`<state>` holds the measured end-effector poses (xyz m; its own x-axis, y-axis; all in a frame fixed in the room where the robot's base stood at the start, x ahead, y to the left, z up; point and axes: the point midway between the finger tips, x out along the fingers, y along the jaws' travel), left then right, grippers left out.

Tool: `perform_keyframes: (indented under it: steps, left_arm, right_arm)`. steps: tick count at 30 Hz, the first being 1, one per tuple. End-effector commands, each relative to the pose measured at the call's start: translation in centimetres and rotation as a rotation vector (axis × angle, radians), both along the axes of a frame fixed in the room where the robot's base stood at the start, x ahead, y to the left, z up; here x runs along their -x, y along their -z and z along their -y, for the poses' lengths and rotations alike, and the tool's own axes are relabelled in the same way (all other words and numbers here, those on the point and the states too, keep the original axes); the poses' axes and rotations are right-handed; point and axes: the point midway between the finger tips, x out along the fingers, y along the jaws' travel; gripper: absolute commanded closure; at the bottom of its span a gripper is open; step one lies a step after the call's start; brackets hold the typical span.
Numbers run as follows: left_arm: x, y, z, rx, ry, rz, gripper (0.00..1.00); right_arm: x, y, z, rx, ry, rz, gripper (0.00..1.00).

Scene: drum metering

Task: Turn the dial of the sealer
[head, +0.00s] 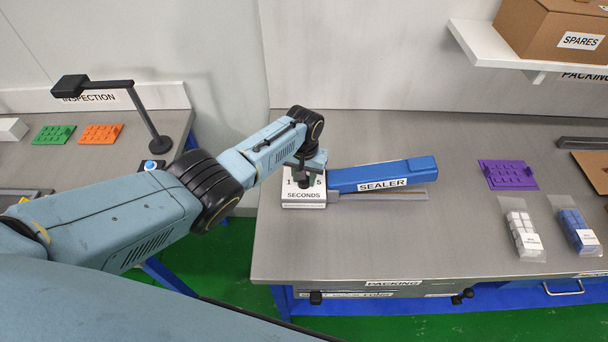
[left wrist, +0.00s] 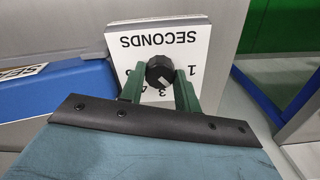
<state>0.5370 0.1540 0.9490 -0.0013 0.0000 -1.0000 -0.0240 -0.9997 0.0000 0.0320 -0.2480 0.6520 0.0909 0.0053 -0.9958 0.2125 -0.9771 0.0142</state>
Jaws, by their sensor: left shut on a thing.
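The sealer (head: 383,175) is a blue bar unit lying on the packing table, with a white block (head: 303,201) marked SECONDS at its left end. In the left wrist view the white face (left wrist: 178,40) shows upside-down lettering and some numbers. The dial is a black round knob (left wrist: 159,72) on that face. My left gripper (left wrist: 160,82) has its green fingers on both sides of the knob and is shut on it. In the head view my left gripper (head: 305,178) reaches down over the white block and hides most of the dial. My right gripper is not in view.
A purple plate (head: 508,175), a bag of white blocks (head: 524,230) and a bag of blue blocks (head: 577,228) lie to the right on the packing table (head: 440,240). A shelf (head: 490,45) with a SPARES box (head: 555,30) hangs above. A lamp stand (head: 140,118) stands left.

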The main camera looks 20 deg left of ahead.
Motion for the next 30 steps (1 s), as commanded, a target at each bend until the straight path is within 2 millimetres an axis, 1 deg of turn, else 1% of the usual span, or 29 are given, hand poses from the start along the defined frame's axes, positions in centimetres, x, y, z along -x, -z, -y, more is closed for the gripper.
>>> perform_keyframes:
  steps: [8, 9, 13, 20, 23, 26, 30]
  left_arm:
    - [-0.1, -0.1, 0.0, 0.0, 0.001, 0.002, 0.91]
    - [-0.1, -0.1, 0.0, 0.0, 0.001, 0.002, 0.63]
    - [-0.1, -0.1, 0.0, 0.0, 0.001, 0.002, 0.46]
    - [0.0, 0.0, 0.0, 0.0, 0.001, 0.001, 0.46]
    - [-0.1, -0.3, 0.0, 0.0, 0.002, 0.002, 0.46]
    - [-0.1, -1.3, 0.0, 0.001, 0.002, 0.002, 0.46]
    - [-0.1, -3.6, 0.0, 0.001, 0.002, 0.005, 0.46]
  right_arm:
    - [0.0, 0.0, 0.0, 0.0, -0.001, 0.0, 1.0]
    - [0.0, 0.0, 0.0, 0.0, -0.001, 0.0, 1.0]
    - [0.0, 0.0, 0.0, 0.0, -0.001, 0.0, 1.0]
    - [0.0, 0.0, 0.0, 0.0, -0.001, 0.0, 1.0]
    - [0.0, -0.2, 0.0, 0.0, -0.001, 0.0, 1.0]
    - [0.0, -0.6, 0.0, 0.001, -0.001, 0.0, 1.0]
    - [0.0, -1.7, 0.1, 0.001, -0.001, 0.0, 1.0]
